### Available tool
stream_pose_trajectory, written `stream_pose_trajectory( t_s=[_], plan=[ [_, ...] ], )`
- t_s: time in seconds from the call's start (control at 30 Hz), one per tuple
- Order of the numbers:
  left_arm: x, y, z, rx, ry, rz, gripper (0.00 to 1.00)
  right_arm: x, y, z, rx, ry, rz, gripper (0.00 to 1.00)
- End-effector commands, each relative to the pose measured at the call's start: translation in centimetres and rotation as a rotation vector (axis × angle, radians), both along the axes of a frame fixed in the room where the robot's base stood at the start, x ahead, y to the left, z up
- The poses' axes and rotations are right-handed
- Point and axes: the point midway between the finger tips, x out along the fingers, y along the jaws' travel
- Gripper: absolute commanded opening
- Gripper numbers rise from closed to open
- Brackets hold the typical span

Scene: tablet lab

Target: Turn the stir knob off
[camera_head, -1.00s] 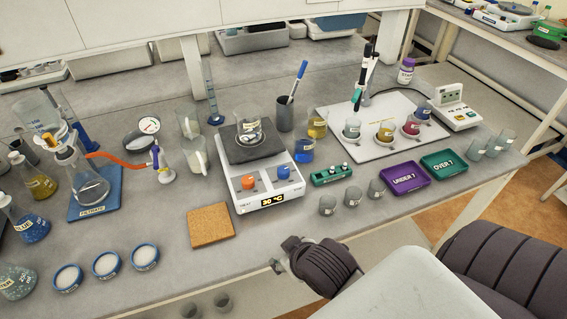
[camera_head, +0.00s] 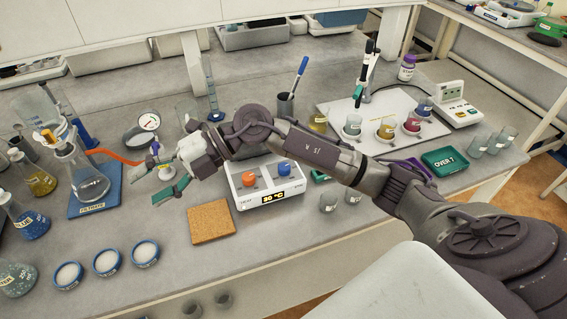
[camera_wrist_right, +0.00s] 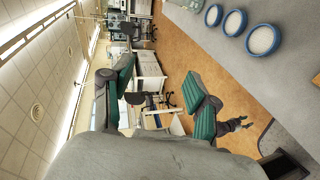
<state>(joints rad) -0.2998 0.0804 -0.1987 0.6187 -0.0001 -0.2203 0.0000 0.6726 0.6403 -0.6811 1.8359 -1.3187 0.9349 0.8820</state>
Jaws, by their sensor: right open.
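The white hotplate stirrer (camera_head: 240,203) stands on the bench with its front panel showing. It has an orange knob (camera_head: 249,178) on the left, a blue knob (camera_head: 284,172) on the right, and a display reading 30 °C. The lettering by the knobs is too small to read surely. My right gripper (camera_head: 157,175) is open and empty, with green fingers, left of the hotplate and apart from both knobs. Its spread fingers also show in the right wrist view (camera_wrist_right: 158,64). My right arm hides the hotplate's top and its beaker.
A cork mat (camera_head: 211,222) lies left of the hotplate. A filtration flask (camera_head: 85,178) on a blue mat and a gauge (camera_head: 149,125) stand close to my right gripper. Small round dishes (camera_head: 106,265) lie at the front left. The bench front below the cork mat is clear.

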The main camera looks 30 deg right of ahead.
Motion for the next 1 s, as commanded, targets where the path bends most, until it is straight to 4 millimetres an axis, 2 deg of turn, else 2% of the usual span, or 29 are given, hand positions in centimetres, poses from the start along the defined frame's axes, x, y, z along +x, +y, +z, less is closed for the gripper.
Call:
stream_pose_trajectory(
  t_s=[0.03, 0.07, 0.1, 0.17, 0.2, 0.3, 0.4, 0.5, 0.67, 0.77, 1.0],
  plan=[
    [0.0, 0.0, 0.0, 0.0, 0.0, 0.0, 0.4, 1.1, -2.7, -1.7, -0.194, 0.004, 0.017, 0.59],
    [0.0, 0.0, 0.0, 0.0, 0.0, 0.0, 0.4, 1.7, -4.5, -2.7, -0.309, 0.021, 0.021, 0.59],
    [0.0, 0.0, 0.0, 0.0, 0.0, 0.0, 0.4, 2.3, -7.3, -3.9, -0.457, 0.05, 0.013, 0.59],
    [0.0, 0.0, 0.0, 0.0, 0.0, 0.0, 0.4, 3.3, -11.9, -4.8, -0.661, 0.103, -0.022, 0.59],
    [0.0, 0.0, 0.0, 0.0, 0.0, 0.0, 0.4, 3.8, -15.0, -4.9, -0.785, 0.143, -0.057, 0.59],
    [0.0, 0.0, 0.0, 0.0, 0.0, -0.001, 0.4, 4.3, -21.9, -4.2, -1.026, 0.245, -0.158, 0.59],
    [0.0, 0.0, 0.0, 0.0, -0.001, -0.001, 0.4, 4.2, -26.6, -2.9, -1.18, 0.33, -0.248, 0.59],
    [0.0, 0.0, 0.0, 0.0, -0.001, -0.001, 0.4, 3.8, -29.1, -2.0, -1.259, 0.383, -0.3, 0.59],
    [0.0, 0.0, 0.5, -0.001, -0.001, -0.001, 0.4, 3.6, -30.0, -2.8, -1.288, 0.405, -0.317, 0.59],
    [0.0, 0.0, 1.0, -0.001, -0.001, -0.002, 0.4, 3.5, -30.0, -4.4, -1.288, 0.406, -0.314, 0.59],
    [0.1, -0.1, 2.6, -0.001, -0.002, -0.002, 0.4, 3.3, -30.1, -9.4, -1.286, 0.405, -0.311, 0.59]
  ],
)
